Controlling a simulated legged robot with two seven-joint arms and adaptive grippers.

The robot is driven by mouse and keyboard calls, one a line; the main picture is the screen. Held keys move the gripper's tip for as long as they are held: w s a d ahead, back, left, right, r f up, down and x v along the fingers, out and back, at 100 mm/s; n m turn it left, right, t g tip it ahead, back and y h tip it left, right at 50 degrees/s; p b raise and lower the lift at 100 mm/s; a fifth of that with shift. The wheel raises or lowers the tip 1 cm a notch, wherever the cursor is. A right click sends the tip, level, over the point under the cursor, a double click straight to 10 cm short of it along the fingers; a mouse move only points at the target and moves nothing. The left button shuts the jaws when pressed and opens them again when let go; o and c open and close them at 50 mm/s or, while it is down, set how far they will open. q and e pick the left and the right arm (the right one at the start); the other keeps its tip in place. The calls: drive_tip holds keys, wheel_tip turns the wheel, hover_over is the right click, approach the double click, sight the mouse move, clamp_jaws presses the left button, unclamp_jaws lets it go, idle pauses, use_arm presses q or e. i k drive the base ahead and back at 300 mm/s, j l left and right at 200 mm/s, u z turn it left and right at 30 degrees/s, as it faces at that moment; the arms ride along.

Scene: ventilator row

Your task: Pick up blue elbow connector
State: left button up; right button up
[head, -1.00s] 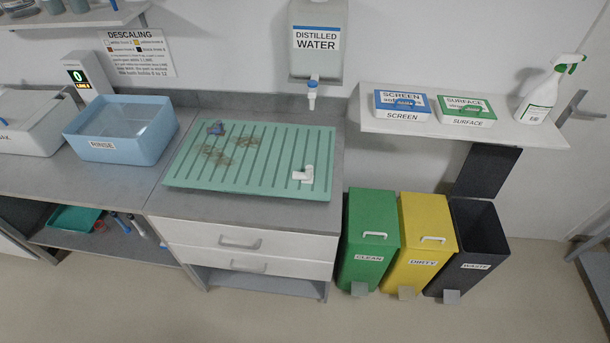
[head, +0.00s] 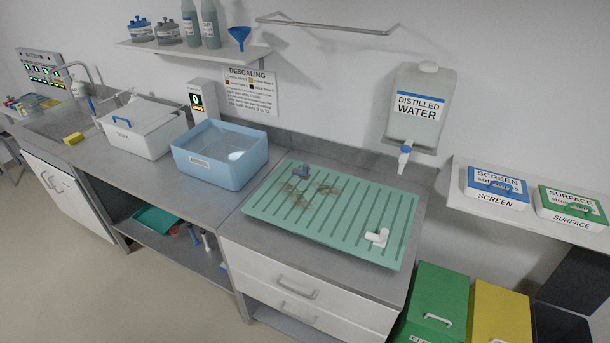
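A white elbow connector (head: 377,238) lies near the mat's right front part. Neither of my grippers is in view.
A blue rinse tub (head: 220,172) stands directly left of the mat, with the lidded soak box (head: 142,140) beyond it. The distilled water tank (head: 420,112) hangs on the wall behind the mat, its tap (head: 404,157) above the back right edge. Bins stand at the lower right.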

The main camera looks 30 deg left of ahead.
sight(301, 170)
drive_tip(key=j+z, duration=0.25)
drive_tip(key=j, duration=0.45)
drive_tip(key=k+j+z, duration=0.25)
drive_tip(key=j, duration=0.4)
drive_tip(key=i, duration=0.15)
